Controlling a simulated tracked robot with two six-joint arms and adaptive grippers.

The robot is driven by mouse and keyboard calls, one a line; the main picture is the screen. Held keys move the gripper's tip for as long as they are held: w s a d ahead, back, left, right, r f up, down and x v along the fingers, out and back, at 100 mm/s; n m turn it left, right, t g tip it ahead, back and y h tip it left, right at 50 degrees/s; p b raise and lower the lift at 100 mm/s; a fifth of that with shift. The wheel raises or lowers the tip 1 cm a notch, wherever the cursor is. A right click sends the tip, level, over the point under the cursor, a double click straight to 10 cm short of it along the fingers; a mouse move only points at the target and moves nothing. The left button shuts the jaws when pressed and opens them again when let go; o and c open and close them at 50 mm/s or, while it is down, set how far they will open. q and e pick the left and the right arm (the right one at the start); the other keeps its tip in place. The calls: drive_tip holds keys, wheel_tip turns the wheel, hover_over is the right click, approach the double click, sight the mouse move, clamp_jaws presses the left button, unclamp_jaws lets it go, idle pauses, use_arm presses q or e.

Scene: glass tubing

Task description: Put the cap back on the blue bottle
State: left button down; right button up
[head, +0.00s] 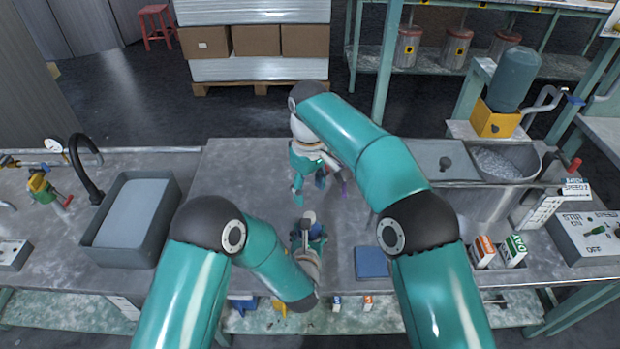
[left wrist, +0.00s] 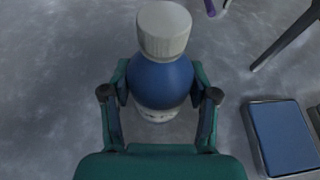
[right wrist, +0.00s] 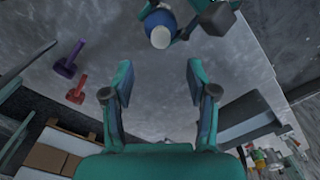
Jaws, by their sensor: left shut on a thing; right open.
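The blue bottle (left wrist: 160,82) stands upright between the fingers of my left gripper (left wrist: 160,95), which is shut on its body. A white cap (left wrist: 164,30) sits on top of the bottle; I cannot tell how tightly. In the head view the cap (head: 309,216) shows above my left gripper (head: 308,240), and the bottle is mostly hidden. In the right wrist view the bottle (right wrist: 155,18) and cap (right wrist: 161,38) are at the top, beyond the fingertips. My right gripper (right wrist: 160,78) is open and empty, over the bench farther back than the bottle.
A purple piece (right wrist: 68,60) and a red piece (right wrist: 76,88) stand on the bench near my right gripper. A flat blue pad (head: 371,262) lies right of the bottle. A grey basin (head: 130,220) is at left, a metal sink (head: 505,165) at right. Bench between basin and bottle is fairly clear.

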wheel_tip(320, 180, up, 3)
drive_tip(key=shift+r, duration=0.1)
idle(0.3)
use_arm(q)
drive_tip(key=shift+c, duration=1.1)
unclamp_jaws()
drive_tip(key=shift+s, duration=0.1)
drive_tip(key=d+v, duration=0.1)
drive_tip(key=v, duration=1)
drive_tip(key=shift+s+a, duration=0.4)
drive_tip(key=shift+a, duration=0.1)
drive_tip(key=shift+r, duration=0.1)
